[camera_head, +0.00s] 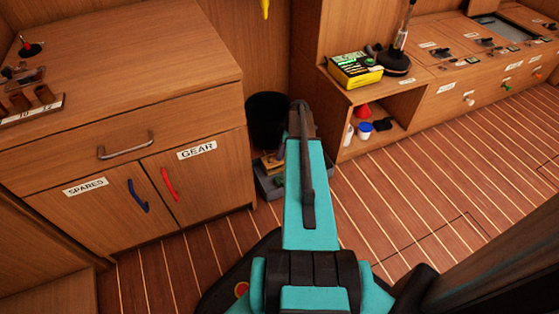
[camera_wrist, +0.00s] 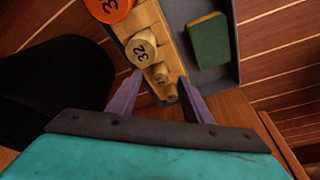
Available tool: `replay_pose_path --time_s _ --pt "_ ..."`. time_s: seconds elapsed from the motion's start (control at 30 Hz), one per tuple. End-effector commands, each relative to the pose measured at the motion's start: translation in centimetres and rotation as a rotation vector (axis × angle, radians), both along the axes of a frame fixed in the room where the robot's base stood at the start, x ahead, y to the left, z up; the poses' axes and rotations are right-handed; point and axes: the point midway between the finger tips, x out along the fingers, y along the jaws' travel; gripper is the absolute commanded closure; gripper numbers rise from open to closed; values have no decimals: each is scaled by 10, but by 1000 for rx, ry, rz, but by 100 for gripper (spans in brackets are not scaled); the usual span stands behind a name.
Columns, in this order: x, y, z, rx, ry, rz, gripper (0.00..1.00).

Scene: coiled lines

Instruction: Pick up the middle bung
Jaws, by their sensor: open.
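In the wrist view a row of bungs stands on a wooden strip in a grey tray (camera_wrist: 237,72). The largest is orange (camera_wrist: 108,8), cut by the top edge. A tan bung marked 32 (camera_wrist: 142,48) is beside it, then a smaller tan bung (camera_wrist: 160,73) and a smallest one (camera_wrist: 171,93) toward me. My gripper (camera_wrist: 161,76) is open, its purple fingers either side of the smaller tan bungs; contact cannot be told. In the head view the tray (camera_head: 268,188) is on the floor, partly hidden by my arm.
A green block (camera_wrist: 208,40) lies in the tray's right side. A black bin (camera_head: 266,118) stands behind the tray. A cabinet (camera_head: 190,150) is close on the left, with a labelled rack of brown cylinders (camera_head: 45,94) on top. Open floor (camera_head: 420,190) lies to the right.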

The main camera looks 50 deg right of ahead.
Motion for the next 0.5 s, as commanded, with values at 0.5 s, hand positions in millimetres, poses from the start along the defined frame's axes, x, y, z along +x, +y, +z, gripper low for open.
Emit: replay_pose_path --time_s 0.5 --pt "3 2 -8 0 0 1 54"
